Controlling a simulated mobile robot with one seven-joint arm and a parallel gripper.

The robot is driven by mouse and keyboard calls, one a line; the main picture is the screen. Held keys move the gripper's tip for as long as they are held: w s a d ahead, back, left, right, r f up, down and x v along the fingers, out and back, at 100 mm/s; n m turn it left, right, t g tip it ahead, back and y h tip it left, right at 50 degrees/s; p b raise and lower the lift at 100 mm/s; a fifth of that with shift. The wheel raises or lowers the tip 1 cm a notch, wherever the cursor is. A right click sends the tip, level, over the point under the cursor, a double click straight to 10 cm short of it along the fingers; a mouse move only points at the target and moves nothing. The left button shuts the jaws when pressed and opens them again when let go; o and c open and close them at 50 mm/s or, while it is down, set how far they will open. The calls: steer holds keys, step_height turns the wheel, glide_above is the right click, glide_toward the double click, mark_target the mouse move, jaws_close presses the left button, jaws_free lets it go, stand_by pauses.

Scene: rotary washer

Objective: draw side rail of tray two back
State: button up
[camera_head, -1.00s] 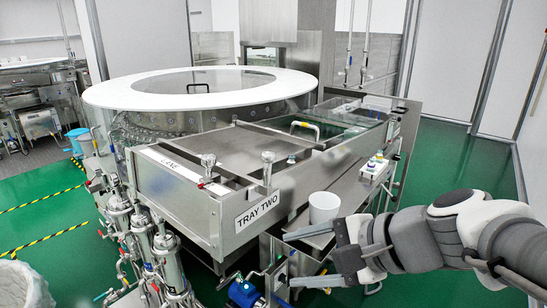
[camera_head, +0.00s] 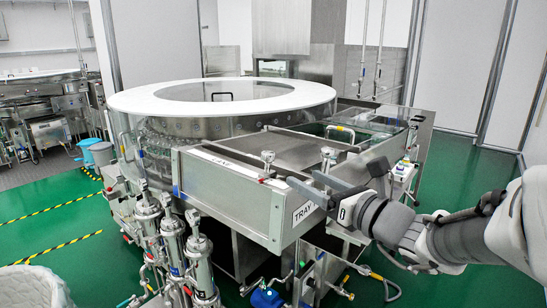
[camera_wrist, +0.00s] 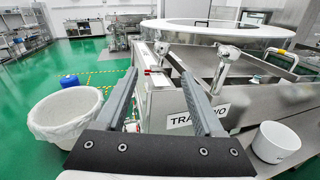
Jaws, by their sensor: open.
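Tray two is a long stainless-steel trough (camera_head: 225,195) beside the round washer. In the wrist view the left knob (camera_wrist: 161,50) and right knob (camera_wrist: 228,53) stand beyond the fingertips. My gripper (camera_head: 304,182) is open and empty in front of the tray's front right corner, apart from both knobs.
The white-rimmed round washer (camera_head: 130,100) stands behind the tray. A white cup (camera_wrist: 276,141) is at lower right in the wrist view. A lined white bin (camera_wrist: 65,115) is at left. Upright metal cylinders (camera_head: 172,240) stand before the washer. Green floor is open at left.

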mark_target(262, 153)
steer(key=x, duration=1.7)
steer(key=shift+w, duration=0.35)
jaws_close()
stand_by(0.6)
